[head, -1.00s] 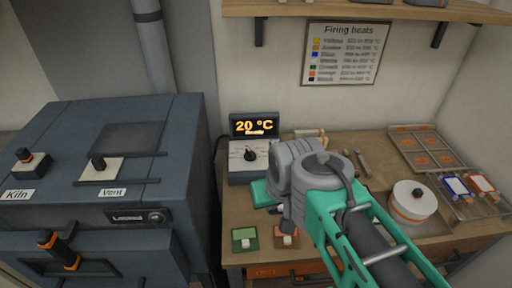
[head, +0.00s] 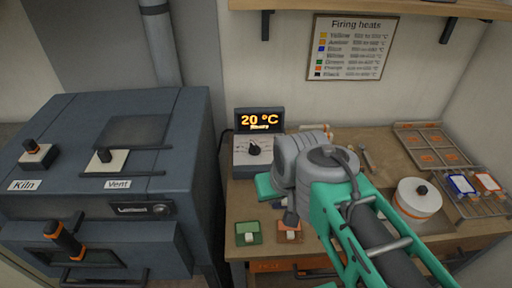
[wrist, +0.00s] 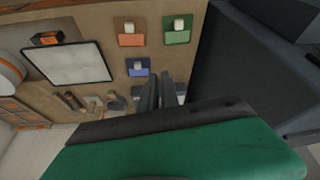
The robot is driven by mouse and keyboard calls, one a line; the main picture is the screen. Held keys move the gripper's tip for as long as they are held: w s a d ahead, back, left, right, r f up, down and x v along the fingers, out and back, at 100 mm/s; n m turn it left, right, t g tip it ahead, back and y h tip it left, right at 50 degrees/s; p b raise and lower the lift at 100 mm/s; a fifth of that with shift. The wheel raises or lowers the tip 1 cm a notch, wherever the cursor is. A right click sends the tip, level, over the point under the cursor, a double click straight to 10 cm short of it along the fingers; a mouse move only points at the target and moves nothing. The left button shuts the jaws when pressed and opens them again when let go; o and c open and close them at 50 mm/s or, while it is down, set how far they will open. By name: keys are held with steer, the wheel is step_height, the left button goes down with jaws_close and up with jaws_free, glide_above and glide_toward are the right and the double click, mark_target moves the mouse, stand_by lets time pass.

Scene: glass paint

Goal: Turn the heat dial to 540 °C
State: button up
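The heat dial (head: 254,150) is a black pointer knob on a pale control box at the back left of the bench. The display (head: 259,120) above it reads 20 °C, with a small line that looks like "Ready". My teal and grey arm reaches over the bench, its wrist just right of and in front of the control box. In the wrist view, my gripper's (wrist: 160,92) two dark fingers lie close together, with nothing visible between them. The head view hides the fingertips behind my wrist. They appear apart from the dial.
A dark kiln (head: 110,150) stands left of the bench. Green (head: 248,232) and orange (head: 288,231) pads with pale knobs lie at the bench front. A white lidded pot (head: 417,199) and a rack (head: 475,192) are at right. A Firing heats chart (head: 348,47) hangs behind.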

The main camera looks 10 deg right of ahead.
mark_target(256, 146)
steer(key=o, duration=0.6)
steer(key=shift+n+y, duration=0.3)
steer(key=shift+n, duration=0.6)
steer(key=w+b, duration=0.1)
steer(key=w, duration=0.4)
steer(key=w+b, duration=0.1)
steer(key=w, duration=0.4)
steer(key=w+b, duration=0.1)
steer(key=w, duration=0.4)
steer(key=shift+w+d+r, duration=0.15)
steer(key=shift+d+r, duration=0.1)
steer(key=shift+d, duration=0.15)
steer(key=shift+o, duration=0.3)
steer(key=w+d+f+n+b, duration=0.1)
steer(key=w+d+f, duration=0.1)
steer(key=w, duration=0.5)
steer(key=w+d+f, duration=0.2)
steer(key=w+f, duration=0.2)
steer(key=w, duration=0.3)
steer(key=shift+w+f+n+y+b, duration=0.15)
steer(key=shift+w+n+y+b, duration=0.1)
steer(key=shift+n+y+b, duration=0.15)
steer(key=p+x, duration=0.1)
steer(key=x, duration=0.6)
steer(key=shift+a+f+p, duration=0.1)
steer(key=shift+f+p, duration=0.15)
steer(key=shift+p, duration=0.1)
steer(key=shift+c, duration=0.6)
jaws_close()
